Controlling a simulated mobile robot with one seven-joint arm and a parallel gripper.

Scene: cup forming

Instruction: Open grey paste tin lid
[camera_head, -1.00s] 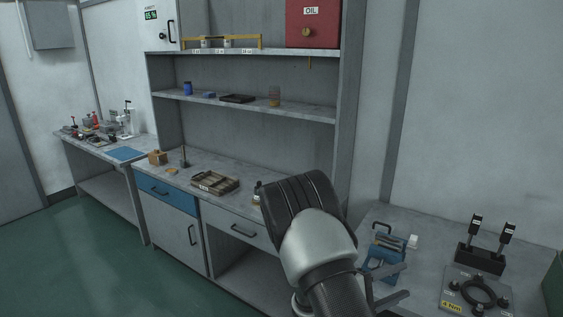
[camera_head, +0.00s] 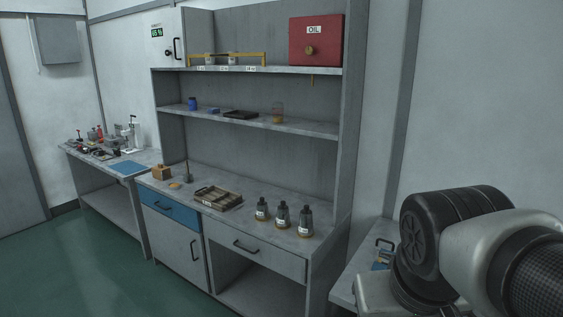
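No tin that I can clearly make out as the grey paste tin shows in the head view; objects on the left bench (camera_head: 100,146) are too small to tell apart. My arm fills the lower right of the view. My gripper's fingers do not show. Three dark bottles with white labels (camera_head: 281,216) stand on the middle workbench (camera_head: 240,222), left of my arm.
A slatted tray (camera_head: 218,198) and a wooden block (camera_head: 161,172) lie on the workbench. A red OIL box (camera_head: 315,40) stands on the top shelf. The green floor at left is clear.

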